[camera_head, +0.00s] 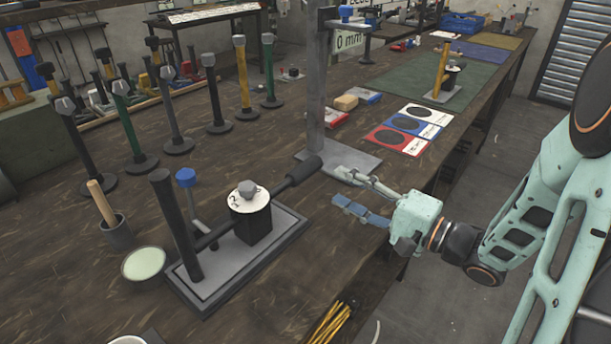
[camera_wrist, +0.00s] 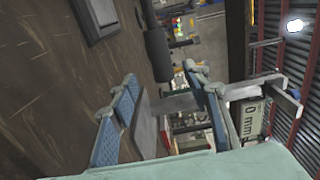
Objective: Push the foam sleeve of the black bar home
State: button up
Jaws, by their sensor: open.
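The near rivet press stands on a grey base plate (camera_head: 205,291), with a black block (camera_head: 257,226) under a white marked disc. A black bar (camera_head: 280,186) slants up to the right from the block. A thicker dark foam sleeve (camera_head: 304,170) covers its outer end; how far it sits along the bar I cannot tell. My gripper (camera_head: 338,189) is open and empty, to the right of the sleeve and apart from it. In the wrist view, the sleeve (camera_wrist: 158,54) shows beyond the space between my open blue-padded fingers (camera_wrist: 160,77).
A tall grey stand (camera_head: 317,85) rises just behind the sleeve, its foot plate near my gripper. Several upright hammers stand behind. The bench edge runs beneath my gripper.

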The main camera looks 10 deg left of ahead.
aim_at(312, 174)
jog(key=shift+a, duration=0.2)
jog(key=b+x, duration=0.2)
jog(key=x, duration=0.8)
jog(key=shift+w+a+b, duration=0.1)
jog(key=shift+a+b, duration=0.1)
jog(key=shift+b, duration=0.15)
grip_shut()
